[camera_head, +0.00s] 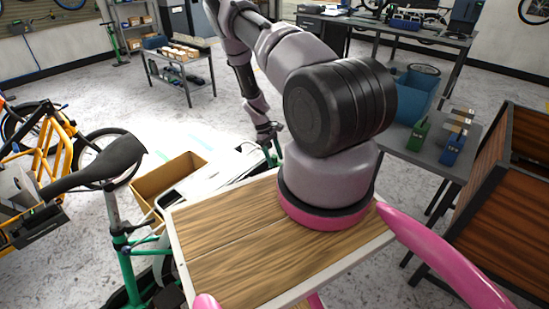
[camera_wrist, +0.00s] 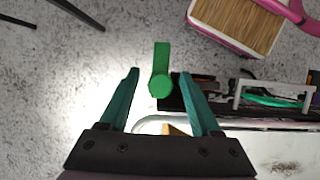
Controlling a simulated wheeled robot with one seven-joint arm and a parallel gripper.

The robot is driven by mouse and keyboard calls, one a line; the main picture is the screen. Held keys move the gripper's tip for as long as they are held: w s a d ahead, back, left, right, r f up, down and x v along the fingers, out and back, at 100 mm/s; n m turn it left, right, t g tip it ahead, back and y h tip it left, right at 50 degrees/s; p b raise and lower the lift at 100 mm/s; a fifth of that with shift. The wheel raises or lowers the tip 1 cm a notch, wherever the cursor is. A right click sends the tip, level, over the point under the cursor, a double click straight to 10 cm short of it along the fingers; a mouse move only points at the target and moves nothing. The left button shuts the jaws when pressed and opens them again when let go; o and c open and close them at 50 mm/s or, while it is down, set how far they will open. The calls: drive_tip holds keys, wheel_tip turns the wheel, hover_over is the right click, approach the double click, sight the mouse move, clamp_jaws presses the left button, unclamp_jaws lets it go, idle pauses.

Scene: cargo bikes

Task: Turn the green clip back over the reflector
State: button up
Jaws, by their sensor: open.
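A green clip (camera_wrist: 162,66) with a rounded near end shows in the wrist view, just above the middle of the picture. My gripper (camera_wrist: 158,74) has its two teal fingers spread, one on each side of the clip, with a gap on both sides. It holds nothing. In the head view my gripper (camera_head: 268,133) is small and far off, over the end of the cargo bike, and my arm partly hides that area. I cannot make out the reflector in either view.
Beside the clip is a dark bike part with a white bracket (camera_wrist: 275,92) and a pale panel (camera_wrist: 285,150). The cargo bike carries an open cardboard box (camera_head: 165,182). A dark saddle (camera_head: 95,160) stands at left. A grey table (camera_head: 400,145) is at right.

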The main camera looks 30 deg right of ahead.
clamp_jaws()
drive_tip(key=shift+m, duration=0.3)
drive_tip(key=m+y, duration=0.2)
drive_tip(key=m, duration=0.2)
drive_tip(key=shift+m, duration=0.3)
drive_tip(key=m+y, duration=0.1)
drive_tip(key=m, duration=0.3)
drive_tip(key=shift+y, duration=0.3)
drive_tip(key=m+t+y, duration=0.1)
drive_tip(key=m, duration=0.3)
drive_tip(key=shift+m, duration=0.4)
drive_tip(key=shift+w+m+t+y, duration=0.1)
drive_tip(key=shift+m+t+y, duration=0.65)
drive_tip(key=shift+m, duration=1.15)
